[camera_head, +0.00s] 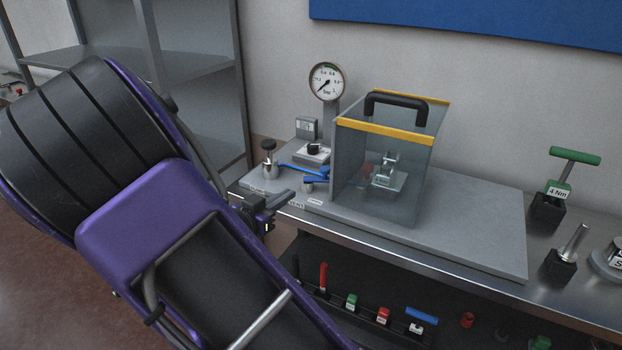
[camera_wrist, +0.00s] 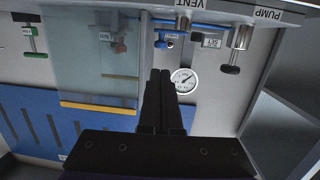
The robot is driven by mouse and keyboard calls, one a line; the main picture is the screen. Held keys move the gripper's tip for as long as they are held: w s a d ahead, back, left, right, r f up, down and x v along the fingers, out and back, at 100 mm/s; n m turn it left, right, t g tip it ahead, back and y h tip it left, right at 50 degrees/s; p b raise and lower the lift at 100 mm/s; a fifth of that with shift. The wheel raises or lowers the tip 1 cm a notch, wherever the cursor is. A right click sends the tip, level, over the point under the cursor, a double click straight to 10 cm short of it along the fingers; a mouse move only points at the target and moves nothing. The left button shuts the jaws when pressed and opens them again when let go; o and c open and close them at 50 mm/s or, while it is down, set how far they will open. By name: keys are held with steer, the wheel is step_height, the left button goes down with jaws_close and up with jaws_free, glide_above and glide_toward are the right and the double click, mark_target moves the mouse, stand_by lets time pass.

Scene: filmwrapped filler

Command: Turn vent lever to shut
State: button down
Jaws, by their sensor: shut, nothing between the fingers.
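The vent lever is a blue lever (camera_head: 317,178) on a small valve at the front of the grey plate, left of the clear box. In the wrist view, seen inverted, a blue bar (camera_wrist: 190,24) runs along beside the VENT label (camera_wrist: 188,3). My gripper (camera_head: 284,197) is at the plate's front left edge, just left of the lever in the picture. In the wrist view, my gripper (camera_wrist: 160,73) has its two dark fingers together, with nothing between them, and appears apart from the lever. Whether the lever is at its shut position cannot be told.
A clear box (camera_head: 385,185) with yellow edges and a black handle stands right of the lever. A gauge (camera_head: 327,81) and pump knob (camera_head: 269,146) stand behind and left. A green-handled tool (camera_head: 574,157) stands at right. Racked tools (camera_head: 380,318) lie below the bench.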

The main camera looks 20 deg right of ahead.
mark_target(323, 172)
steer(key=b+x, duration=0.2)
steer(key=x, duration=1.2)
steer(key=shift+f, duration=0.1)
steer(key=shift+w+d, duration=0.1)
